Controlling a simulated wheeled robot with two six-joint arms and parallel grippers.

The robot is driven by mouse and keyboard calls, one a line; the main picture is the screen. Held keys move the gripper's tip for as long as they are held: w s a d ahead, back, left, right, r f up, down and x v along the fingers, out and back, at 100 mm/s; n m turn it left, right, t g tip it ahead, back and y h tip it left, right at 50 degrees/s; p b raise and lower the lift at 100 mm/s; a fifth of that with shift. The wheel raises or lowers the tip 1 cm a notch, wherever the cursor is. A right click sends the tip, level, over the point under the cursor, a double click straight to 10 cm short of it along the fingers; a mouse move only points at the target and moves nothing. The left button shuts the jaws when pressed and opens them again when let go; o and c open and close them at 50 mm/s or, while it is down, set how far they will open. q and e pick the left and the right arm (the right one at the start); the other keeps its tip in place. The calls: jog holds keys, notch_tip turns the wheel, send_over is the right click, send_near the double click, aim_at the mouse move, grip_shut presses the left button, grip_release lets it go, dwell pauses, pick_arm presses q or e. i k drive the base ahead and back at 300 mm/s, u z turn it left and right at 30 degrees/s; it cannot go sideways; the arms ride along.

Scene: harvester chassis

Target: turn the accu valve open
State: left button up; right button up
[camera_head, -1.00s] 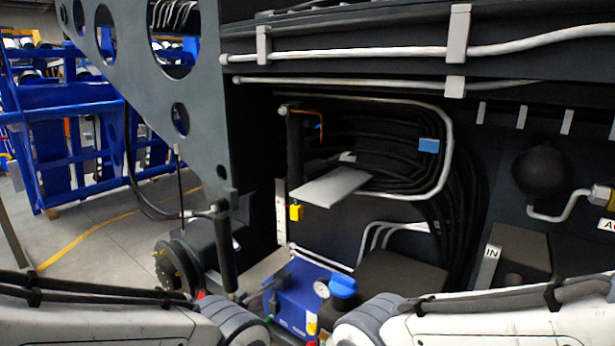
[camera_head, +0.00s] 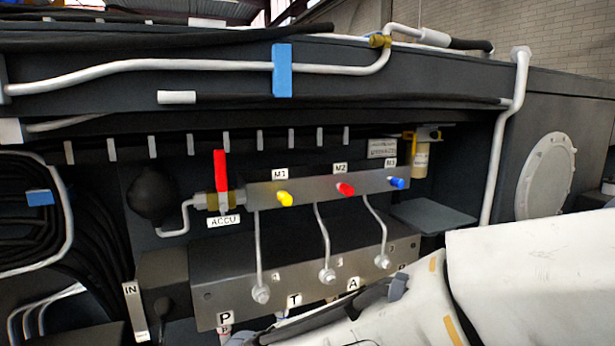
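The accu valve has a red handle (camera_head: 220,171) that stands upright on a brass body (camera_head: 222,203), above a white label reading ACCU (camera_head: 223,221). A bent silver pipe joins the valve's left side near a black ball-shaped accumulator (camera_head: 152,194). A grey manifold bar (camera_head: 318,188) runs to its right. My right arm comes in at the lower right, well below and right of the valve; its gripper is not visible. My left gripper is not in view either. Nothing covers the red handle.
The bar carries a yellow knob (camera_head: 285,199), a red knob (camera_head: 346,189) and a blue knob (camera_head: 397,183). Below is a grey block (camera_head: 233,291) with pipes and letter labels. Black hoses (camera_head: 90,240) hang at the left. A pipe with a blue clamp (camera_head: 282,70) runs above.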

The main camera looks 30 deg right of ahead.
aim_at(219, 155)
jog(key=z, duration=0.3)
jog(key=k, duration=0.5)
jog(key=u, duration=1.4)
jog(key=i, duration=0.85)
jog(key=z, duration=1.8)
